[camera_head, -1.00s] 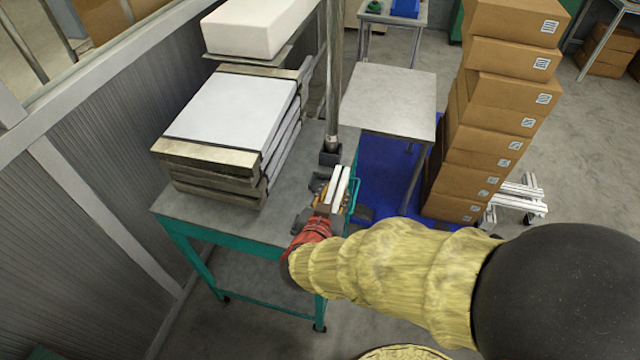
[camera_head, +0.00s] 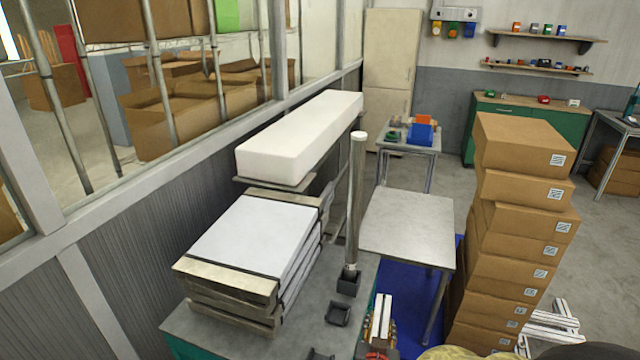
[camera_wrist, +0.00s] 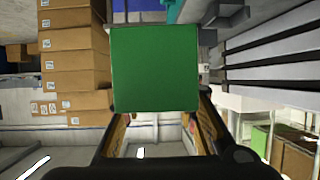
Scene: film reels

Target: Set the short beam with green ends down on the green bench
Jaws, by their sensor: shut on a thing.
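My gripper (camera_head: 380,335) is at the bottom of the head view, beside the right edge of the grey-topped green bench (camera_head: 210,335). Pale strips show between its fingers there, but no green end can be made out. In the wrist view, a square green end face of the short beam (camera_wrist: 154,68) fills the upper middle, between and beyond my fingers. My gripper is shut on the beam. The rest of the beam is hidden behind that face. Only a bit of the bench's green frame shows at the lower left of the head view.
A grey table (camera_head: 410,225) and stacked boxes (camera_head: 520,235) stand to the right.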

